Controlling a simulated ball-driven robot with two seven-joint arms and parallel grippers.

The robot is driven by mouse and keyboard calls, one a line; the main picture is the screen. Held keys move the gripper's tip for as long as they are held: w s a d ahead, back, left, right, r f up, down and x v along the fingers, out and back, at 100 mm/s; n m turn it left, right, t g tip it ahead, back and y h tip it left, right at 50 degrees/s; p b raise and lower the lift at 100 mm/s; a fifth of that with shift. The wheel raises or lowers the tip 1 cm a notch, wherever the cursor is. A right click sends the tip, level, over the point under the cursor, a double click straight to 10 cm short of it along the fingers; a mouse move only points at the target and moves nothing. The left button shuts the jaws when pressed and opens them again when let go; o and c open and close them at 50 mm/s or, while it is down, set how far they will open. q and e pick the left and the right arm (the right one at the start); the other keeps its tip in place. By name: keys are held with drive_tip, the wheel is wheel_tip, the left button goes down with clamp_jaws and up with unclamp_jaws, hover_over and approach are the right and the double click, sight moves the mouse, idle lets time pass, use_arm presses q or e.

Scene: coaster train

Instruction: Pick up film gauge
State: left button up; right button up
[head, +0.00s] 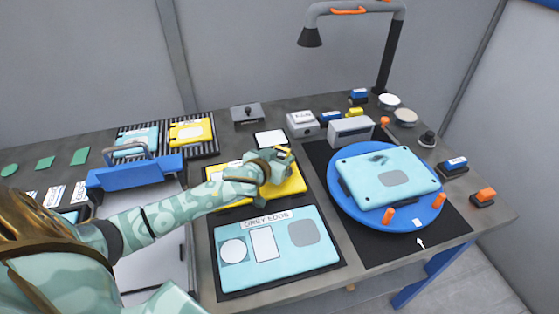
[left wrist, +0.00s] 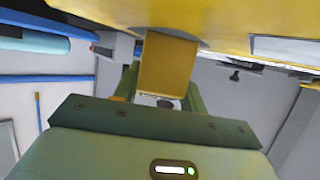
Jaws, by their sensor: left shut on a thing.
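My left gripper (head: 277,162) is over the right part of a yellow panel (head: 293,187) in the middle of the table, in the head view. It is shut on a small yellow piece (head: 285,152), which seems to be the film gauge. In the left wrist view, the yellow block of the film gauge (left wrist: 166,65) sits between the green fingers (left wrist: 160,98). A broad yellow surface fills the top of that view; whether the block touches it I cannot tell. My right gripper is not in view.
A light blue panel (head: 268,268) labelled "GREY EDGE" lies in front. A blue turntable (head: 348,212) bearing another light blue panel stands at the right. A lamp (head: 310,37) and small boxes stand behind.

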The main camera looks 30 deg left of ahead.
sight(283, 148)
use_arm(q)
drive_tip(key=shift+r, duration=0.25)
wheel_tip(283, 148, up, 2)
drive_tip(key=shift+r+p, duration=0.25)
drive_tip(key=shift+p, duration=0.55)
drive_tip(key=s+d+r+p, duration=0.1)
drive_tip(key=s+d+r, duration=0.4)
drive_tip(key=d+r, duration=0.1)
drive_tip(key=s+d+r+h+p, duration=0.1)
drive_tip(key=s+d+r, duration=0.5)
drive_tip(key=r, duration=0.3)
drive_tip(key=shift+s+d+r+m+p, duration=0.3)
drive_tip(key=shift+d+m, duration=0.1)
drive_tip(key=shift+d, duration=0.05)
